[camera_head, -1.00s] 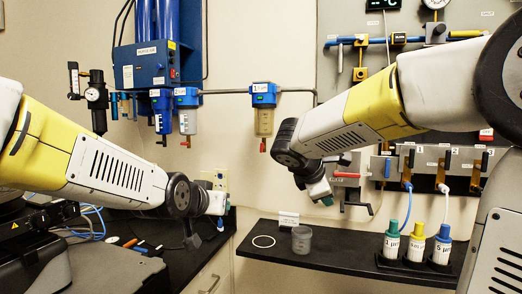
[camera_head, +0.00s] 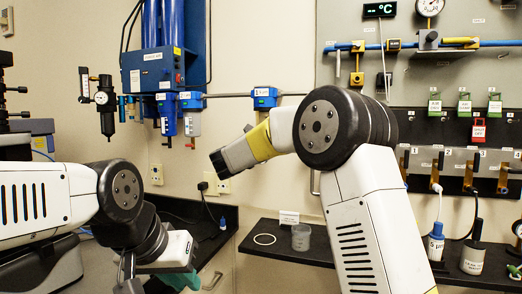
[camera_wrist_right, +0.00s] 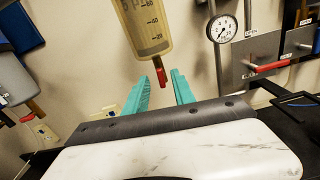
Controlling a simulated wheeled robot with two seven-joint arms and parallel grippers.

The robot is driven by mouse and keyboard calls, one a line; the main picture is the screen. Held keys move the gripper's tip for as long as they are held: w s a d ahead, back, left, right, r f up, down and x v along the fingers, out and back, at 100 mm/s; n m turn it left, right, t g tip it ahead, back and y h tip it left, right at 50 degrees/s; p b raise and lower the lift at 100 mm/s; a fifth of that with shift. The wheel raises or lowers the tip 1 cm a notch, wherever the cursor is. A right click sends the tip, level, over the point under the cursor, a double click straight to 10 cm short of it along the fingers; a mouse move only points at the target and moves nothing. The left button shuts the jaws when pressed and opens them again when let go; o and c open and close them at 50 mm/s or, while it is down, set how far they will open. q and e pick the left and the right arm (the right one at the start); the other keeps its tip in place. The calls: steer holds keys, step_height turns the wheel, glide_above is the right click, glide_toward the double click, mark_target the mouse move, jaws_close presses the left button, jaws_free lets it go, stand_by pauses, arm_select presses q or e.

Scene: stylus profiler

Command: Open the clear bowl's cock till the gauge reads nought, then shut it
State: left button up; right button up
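The clear bowl (camera_wrist_right: 148,28), tinted tan and with a printed scale, hangs at the top of the right wrist view, tilted in the picture. Its red cock (camera_wrist_right: 162,76) points down below it. My right gripper (camera_wrist_right: 158,88) is open, its two teal fingers on either side of the cock with a visible gap to each. In the head view my right arm hides this bowl, but its blue head (camera_head: 265,97) shows. A round white gauge (camera_wrist_right: 222,28) is right of the bowl; its reading is too small to tell. My left gripper (camera_head: 183,281) is low at left, mostly hidden.
A wall panel beside the gauge carries a red lever (camera_wrist_right: 268,66). Two more blue-headed filters (camera_head: 166,112) hang left of the bowl. A black shelf (camera_head: 290,256) below holds a grey cup (camera_head: 301,238), a white ring (camera_head: 264,239) and, farther right, several bottles.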

steer(key=shift+w+d, duration=0.25)
steer(key=shift+w, duration=0.4)
jaws_close()
